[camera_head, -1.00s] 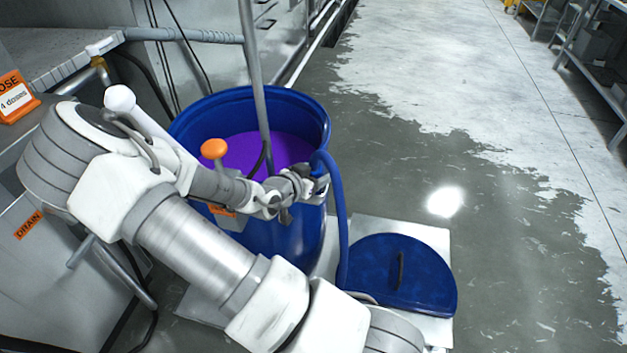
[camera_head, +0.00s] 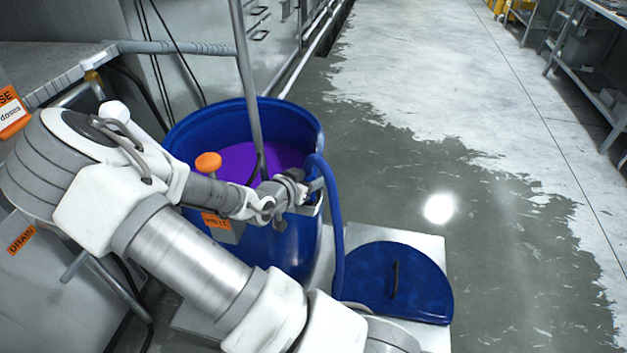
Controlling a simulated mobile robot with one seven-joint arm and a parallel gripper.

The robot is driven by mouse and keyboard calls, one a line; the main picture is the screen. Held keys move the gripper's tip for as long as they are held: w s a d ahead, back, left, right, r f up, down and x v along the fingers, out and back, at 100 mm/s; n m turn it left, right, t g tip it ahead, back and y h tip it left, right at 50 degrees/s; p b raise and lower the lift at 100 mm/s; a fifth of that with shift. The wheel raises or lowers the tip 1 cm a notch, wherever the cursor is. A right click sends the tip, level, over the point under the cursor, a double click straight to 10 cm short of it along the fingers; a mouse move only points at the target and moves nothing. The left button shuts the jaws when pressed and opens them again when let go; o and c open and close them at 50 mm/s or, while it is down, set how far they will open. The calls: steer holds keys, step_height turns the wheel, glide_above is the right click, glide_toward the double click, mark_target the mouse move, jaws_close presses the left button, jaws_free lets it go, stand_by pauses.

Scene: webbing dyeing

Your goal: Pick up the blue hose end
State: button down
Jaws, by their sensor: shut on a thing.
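The blue hose (camera_head: 337,235) rises from beside the barrel's lid, bends over near the right rim of the blue barrel and meets my gripper (camera_head: 313,190). My gripper is shut on the hose end at the barrel's right rim. The fingers are small in the picture and partly hide the hose end. My arm reaches in from the lower left across the front of the barrel.
The blue barrel (camera_head: 180,135) holds purple liquid (camera_head: 285,156), with a grey pipe (camera_head: 246,75) standing in it. An orange knob (camera_head: 208,162) is close by my wrist. A blue half-round lid (camera_head: 425,285) lies right of the barrel. The floor to the right is clear.

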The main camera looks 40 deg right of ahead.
step_height(320, 180, up, 2)
steer(key=shift+r+p, duration=0.2)
steer(key=shift+p, duration=0.15)
steer(key=s+d+r+p, duration=0.3)
steer(key=s+r+p, duration=0.3)
steer(key=s+p, duration=0.5)
steer(key=shift+r+p, duration=0.35)
steer(key=shift+p, duration=0.7)
steer(key=shift+s+d, duration=0.1)
